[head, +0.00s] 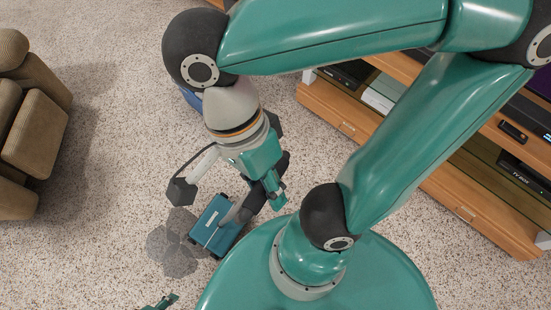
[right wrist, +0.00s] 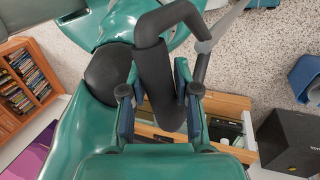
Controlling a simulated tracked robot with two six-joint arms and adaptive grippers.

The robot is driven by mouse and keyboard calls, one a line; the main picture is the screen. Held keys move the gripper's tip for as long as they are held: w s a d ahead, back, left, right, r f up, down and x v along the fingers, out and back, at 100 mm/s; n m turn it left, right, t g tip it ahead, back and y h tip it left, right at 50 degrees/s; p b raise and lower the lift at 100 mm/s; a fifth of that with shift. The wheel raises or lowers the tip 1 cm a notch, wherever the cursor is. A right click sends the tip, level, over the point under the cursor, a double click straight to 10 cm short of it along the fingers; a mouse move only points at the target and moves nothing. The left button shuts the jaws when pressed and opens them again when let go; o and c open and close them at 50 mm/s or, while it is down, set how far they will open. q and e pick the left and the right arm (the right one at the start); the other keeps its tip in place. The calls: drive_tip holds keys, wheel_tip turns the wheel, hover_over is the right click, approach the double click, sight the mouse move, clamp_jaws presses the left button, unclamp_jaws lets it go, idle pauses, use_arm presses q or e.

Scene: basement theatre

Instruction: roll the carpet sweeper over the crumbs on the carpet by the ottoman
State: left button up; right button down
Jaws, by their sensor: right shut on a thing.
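My right gripper (head: 272,187) is shut on the dark padded handle (right wrist: 157,85) of the carpet sweeper, which shows between its two fingers in the right wrist view. A pale tube runs off from the handle there. The sweeper's teal box-shaped head (head: 212,222) is below and left of the gripper in the head view, close to my round green base. A dark grey patch (head: 172,250) lies beside the head on its left; I cannot tell whether it is crumbs or shadow. Only a tip of my left gripper (head: 162,302) shows at the bottom edge.
A brown ribbed padded seat (head: 36,125) stands at the left; I cannot tell if it is the ottoman. A wooden media shelf (head: 360,135) runs along the right. A black box (right wrist: 288,143) and a blue item (right wrist: 306,78) show in the wrist view. Speckled carpet between is open.

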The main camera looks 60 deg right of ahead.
drive_tip(key=shift+w+d+f, duration=0.1)
drive_tip(key=shift+w+d, duration=0.15)
drive_tip(key=shift+w, duration=0.7)
drive_tip(key=shift+w+d+f, duration=0.1)
drive_tip(key=shift+w+d, duration=0.15)
drive_tip(key=shift+w, duration=0.65)
drive_tip(key=shift+w+d, duration=0.25)
drive_tip(key=shift+w, duration=0.8)
drive_tip(key=shift+w+d+f+p, duration=0.1)
drive_tip(key=shift+w+d+p, duration=0.15)
drive_tip(key=shift+w, duration=0.65)
drive_tip(key=shift+w+d+r+p, duration=0.1)
drive_tip(key=shift+w+d+p, duration=0.15)
drive_tip(key=shift+w, duration=0.7)
drive_tip(key=shift+w+d+f+p, duration=0.1)
drive_tip(key=shift+w+d+p, duration=0.15)
drive_tip(key=shift+w, duration=0.65)
drive_tip(key=shift+w+d+f+p, duration=0.1)
drive_tip(key=shift+w+d+p, duration=0.2)
drive_tip(key=shift+w, duration=0.65)
drive_tip(key=shift+w+d+p, duration=0.1)
drive_tip(key=shift+w+p, duration=0.3)
drive_tip(key=shift+w, duration=0.55)
drive_tip(key=shift+w+d+f+p, duration=0.1)
drive_tip(key=shift+w+d+p, duration=0.2)
drive_tip(key=shift+w, duration=0.65)
drive_tip(key=shift+a, duration=0.1)
